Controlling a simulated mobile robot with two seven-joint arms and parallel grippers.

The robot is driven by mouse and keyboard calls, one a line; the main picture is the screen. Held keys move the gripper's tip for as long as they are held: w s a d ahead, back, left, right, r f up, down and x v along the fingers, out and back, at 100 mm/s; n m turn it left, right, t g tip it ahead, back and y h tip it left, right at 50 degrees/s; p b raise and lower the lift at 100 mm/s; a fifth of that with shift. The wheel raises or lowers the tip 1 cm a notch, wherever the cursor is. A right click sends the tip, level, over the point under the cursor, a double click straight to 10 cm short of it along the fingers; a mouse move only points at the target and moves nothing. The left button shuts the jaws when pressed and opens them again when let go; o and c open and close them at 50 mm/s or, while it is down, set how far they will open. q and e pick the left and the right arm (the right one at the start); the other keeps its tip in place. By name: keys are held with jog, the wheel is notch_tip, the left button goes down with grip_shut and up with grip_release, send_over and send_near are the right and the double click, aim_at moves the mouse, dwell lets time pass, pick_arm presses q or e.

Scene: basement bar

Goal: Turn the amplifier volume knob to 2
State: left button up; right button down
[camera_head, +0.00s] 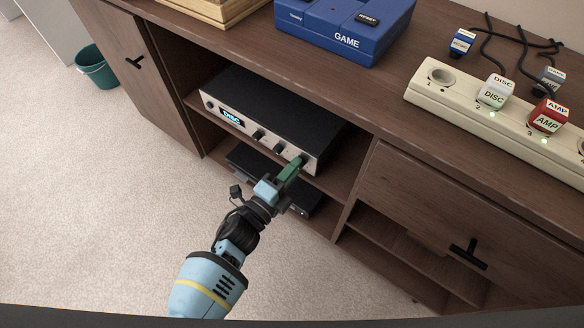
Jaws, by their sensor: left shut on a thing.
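The amplifier (275,112) is a black box with a silver front, on the upper open shelf of a brown cabinet. Its small lit display (233,117) reads "DISC". Several dark knobs sit along the front. The volume knob seems to be the one at the right end; my left gripper (298,164) is shut on it and mostly hides it. Any number marks around it are too small or hidden to read. My right gripper does not show.
A dark device (262,164) lies on the shelf below. On the cabinet top stand a blue GAME console (345,32) and a cream power strip (435,97) with labelled plugs. A teal bin (97,72) stands on the carpet at left. Open carpet lies before the cabinet.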

pick_arm(q)
jog(key=shift+n+y+p, duration=0.5)
jog(key=shift+n+p, duration=0.85)
jog(key=shift+n, duration=4.45)
jog(key=o, duration=1)
